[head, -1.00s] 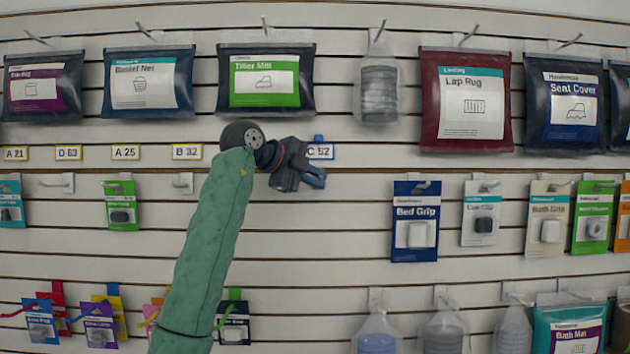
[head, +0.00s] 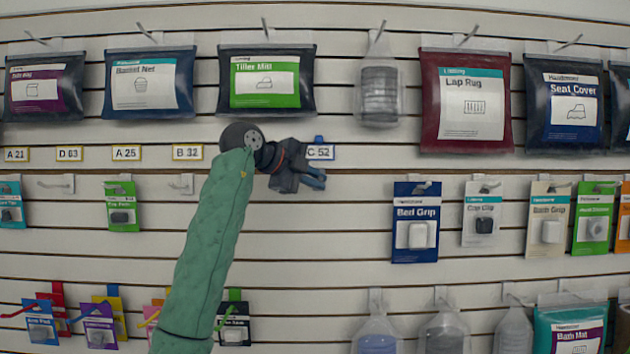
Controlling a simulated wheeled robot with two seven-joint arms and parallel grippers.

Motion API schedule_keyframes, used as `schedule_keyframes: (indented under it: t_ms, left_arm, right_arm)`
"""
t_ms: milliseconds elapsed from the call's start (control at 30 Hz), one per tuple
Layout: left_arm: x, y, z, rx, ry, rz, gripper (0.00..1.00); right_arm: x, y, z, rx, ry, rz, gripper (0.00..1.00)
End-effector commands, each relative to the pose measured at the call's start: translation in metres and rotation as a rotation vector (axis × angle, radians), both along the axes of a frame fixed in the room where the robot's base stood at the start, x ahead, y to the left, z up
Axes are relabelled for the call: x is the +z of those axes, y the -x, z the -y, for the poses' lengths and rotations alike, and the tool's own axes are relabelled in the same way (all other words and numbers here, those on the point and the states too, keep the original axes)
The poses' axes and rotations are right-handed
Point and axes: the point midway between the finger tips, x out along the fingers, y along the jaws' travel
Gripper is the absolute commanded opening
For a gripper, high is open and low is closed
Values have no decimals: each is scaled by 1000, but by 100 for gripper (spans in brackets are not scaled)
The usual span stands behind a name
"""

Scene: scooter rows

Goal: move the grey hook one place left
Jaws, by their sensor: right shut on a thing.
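My right gripper (head: 314,180) is in front of the slatted wall, just below the C 52 label (head: 320,152). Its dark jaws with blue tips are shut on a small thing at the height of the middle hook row. The gripper hides that thing, so its shape and colour cannot be told; by its place it fits the grey hook. Two bare light-grey hooks show to the left, one below the B 32 label (head: 181,184) and one below D 63 (head: 56,184). My left gripper is not in view.
A Tiller Mitt pack (head: 266,82) hangs above the gripper. A Bed Grip pack (head: 415,222) hangs to the right, a green pack (head: 122,206) to the left. The wall between gripper and Bed Grip is bare. My green arm covers wall left of the gripper.

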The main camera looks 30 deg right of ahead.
Motion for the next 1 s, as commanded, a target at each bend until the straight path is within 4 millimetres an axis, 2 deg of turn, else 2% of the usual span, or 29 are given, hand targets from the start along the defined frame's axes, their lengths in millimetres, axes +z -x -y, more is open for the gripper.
schedule_keyframes:
  t_ms: [1000]
  left_arm:
    - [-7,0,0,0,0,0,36]
  right_arm:
    - [-1,13,-9,0,0,0,0]
